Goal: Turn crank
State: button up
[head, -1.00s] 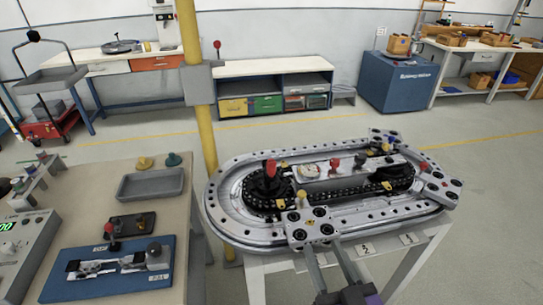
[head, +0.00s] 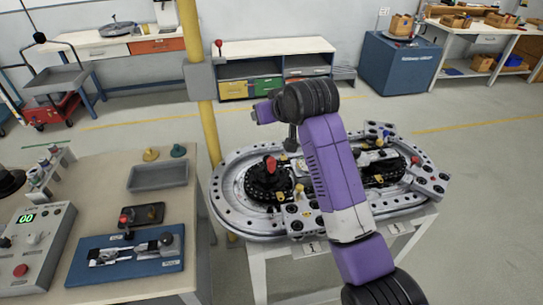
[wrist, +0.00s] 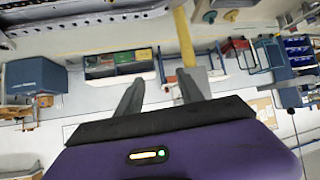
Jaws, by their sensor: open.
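The ring track (head: 232,215) is a silver oval with a dark chain inside, on a white stand. A crank with a red handle (head: 271,165) stands upright on a black disc at its left end. My arm crosses over the middle of the track in the head view and hides part of it. My gripper (wrist: 158,92) shows two grey fingers apart, with nothing between them, in the wrist view. It is up above the track, right of the red handle and apart from it; its fingertips are largely hidden in the head view. The track's holed edge (wrist: 90,18) shows in the wrist view.
A yellow pole (head: 207,130) stands close behind the track's left end. A workbench (head: 95,180) at the left holds a grey tray (head: 158,177), a blue fixture board (head: 125,262) and a control box (head: 38,250). Open floor lies behind and right of the track.

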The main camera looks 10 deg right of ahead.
aim_at(272, 159)
jog(key=s+d+f+g+h, duration=0.1)
jog(key=s+f+g, duration=0.5)
jog(key=s+f, duration=0.1)
jog(key=shift+d+p+x, duration=0.2)
jog(key=shift+p+x, duration=0.6)
jog(key=shift+x, duration=3)
grip_shut()
